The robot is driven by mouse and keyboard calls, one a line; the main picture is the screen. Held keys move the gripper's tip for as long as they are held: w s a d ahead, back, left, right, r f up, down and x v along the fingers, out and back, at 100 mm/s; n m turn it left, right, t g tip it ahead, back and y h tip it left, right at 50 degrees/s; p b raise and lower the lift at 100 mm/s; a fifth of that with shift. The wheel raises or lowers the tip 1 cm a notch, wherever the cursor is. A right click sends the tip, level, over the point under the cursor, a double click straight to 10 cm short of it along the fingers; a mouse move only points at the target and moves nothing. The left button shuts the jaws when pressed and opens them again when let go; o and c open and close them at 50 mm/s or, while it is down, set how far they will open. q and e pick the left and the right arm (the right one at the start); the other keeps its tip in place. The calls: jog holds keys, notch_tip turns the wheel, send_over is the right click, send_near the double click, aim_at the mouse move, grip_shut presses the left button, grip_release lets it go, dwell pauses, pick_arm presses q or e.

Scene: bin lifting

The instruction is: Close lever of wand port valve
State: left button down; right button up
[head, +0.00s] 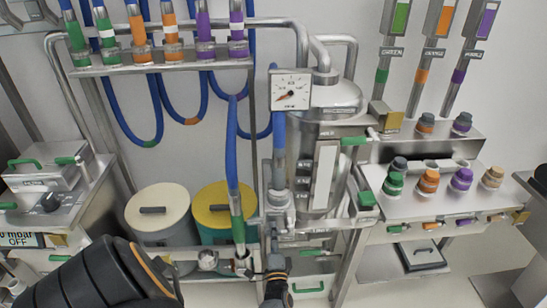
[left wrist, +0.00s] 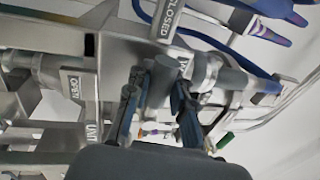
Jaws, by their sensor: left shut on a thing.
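My left gripper (head: 275,264) is at the bottom centre of the head view, at the pipework below the vertical blue hose and steel vessel. In the left wrist view its two dark fingers with blue inner sides (left wrist: 158,108) are closed around a dark grey lever (left wrist: 160,78) of the valve. The lever is partly hidden by the fingers. A plate reading CLOSED (left wrist: 170,20) is just above the fingertips. A plate reading OPEN (left wrist: 76,86) is off to the left. The valve body is mostly hidden in the head view. My right gripper is not in view.
A steel vessel (head: 318,155) with a dial gauge (head: 290,90) stands just behind. Blue hoses (head: 232,155) hang close by on the left. White (head: 158,205) and yellow-lidded (head: 215,205) drums stand left. A steel bench with coloured knobs (head: 430,205) is at right.

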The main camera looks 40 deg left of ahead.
pick_arm(q)
jog(key=shift+d+f, duration=0.1)
jog(key=shift+f, duration=0.05)
jog(key=c, duration=1.2)
grip_release()
jog(key=shift+o, duration=0.2)
jog(key=shift+s, duration=0.1)
jog(key=v, duration=0.7)
jog(key=shift+d, duration=0.2)
